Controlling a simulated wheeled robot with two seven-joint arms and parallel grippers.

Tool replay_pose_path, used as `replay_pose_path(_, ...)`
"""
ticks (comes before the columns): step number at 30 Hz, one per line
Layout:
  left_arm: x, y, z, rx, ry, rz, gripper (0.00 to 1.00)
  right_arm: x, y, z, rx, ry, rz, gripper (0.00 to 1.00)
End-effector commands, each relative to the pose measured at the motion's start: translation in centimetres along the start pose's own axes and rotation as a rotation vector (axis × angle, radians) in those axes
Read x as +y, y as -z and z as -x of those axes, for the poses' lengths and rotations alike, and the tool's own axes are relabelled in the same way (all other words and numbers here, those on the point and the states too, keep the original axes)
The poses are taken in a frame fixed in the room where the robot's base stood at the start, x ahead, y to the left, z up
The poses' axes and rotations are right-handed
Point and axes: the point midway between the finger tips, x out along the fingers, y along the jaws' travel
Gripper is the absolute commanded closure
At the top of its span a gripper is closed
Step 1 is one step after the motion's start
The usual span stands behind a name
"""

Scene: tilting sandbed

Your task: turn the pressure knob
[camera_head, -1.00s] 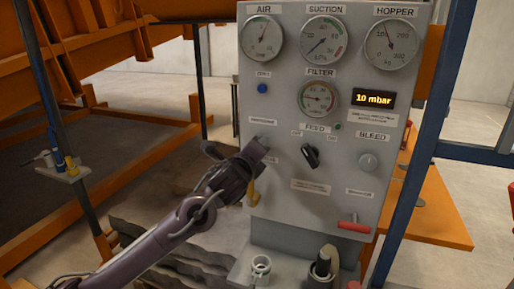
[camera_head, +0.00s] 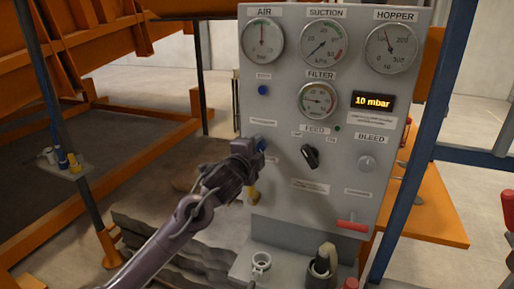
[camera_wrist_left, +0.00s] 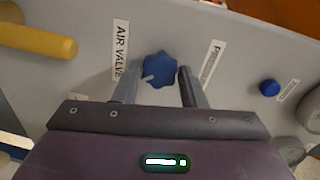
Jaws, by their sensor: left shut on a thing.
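The pressure knob is a blue lobed knob (camera_wrist_left: 159,69) on the grey panel (camera_wrist_left: 225,50), between the AIR VALVE label and a label that starts with "PRES". In the head view a bit of the blue knob (camera_head: 261,143) shows at the panel's left edge, mostly hidden by my left gripper (camera_head: 254,150). In the wrist view the two fingers of my left gripper (camera_wrist_left: 157,78) stand one on each side of the knob, shut on it. My right gripper is not in view.
A yellow handle (camera_head: 253,194) sticks out just below my left gripper. A small blue button (camera_head: 263,90) is above. The black feed selector (camera_head: 310,156), bleed knob (camera_head: 367,163) and red handle (camera_head: 352,225) are to the right. The AIR gauge (camera_head: 263,41) is at top left.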

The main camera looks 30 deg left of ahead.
Motion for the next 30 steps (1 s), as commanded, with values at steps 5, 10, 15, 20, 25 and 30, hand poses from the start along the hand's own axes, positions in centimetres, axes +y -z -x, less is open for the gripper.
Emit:
replay_pose_path(5, 0.21, -0.02, -0.02, 0.002, -0.004, 0.028, 0.85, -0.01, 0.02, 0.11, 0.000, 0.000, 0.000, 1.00)
replay_pose_path(10, 0.23, -0.02, -0.03, 0.002, -0.005, 0.033, 0.85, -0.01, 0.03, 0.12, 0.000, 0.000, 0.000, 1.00)
replay_pose_path(15, 0.24, -0.01, -0.03, 0.002, -0.005, 0.033, 0.85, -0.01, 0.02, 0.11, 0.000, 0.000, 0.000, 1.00)
replay_pose_path(20, 0.24, -0.01, -0.03, 0.002, -0.005, 0.032, 0.52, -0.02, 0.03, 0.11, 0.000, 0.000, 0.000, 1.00)
replay_pose_path(25, 0.14, -0.01, -0.02, 0.002, -0.003, 0.033, 0.41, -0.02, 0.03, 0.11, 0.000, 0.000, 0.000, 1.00)
replay_pose_path(30, 0.09, -0.01, 0.01, 0.003, -0.001, 0.033, 0.41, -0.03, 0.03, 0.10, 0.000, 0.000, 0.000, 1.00)
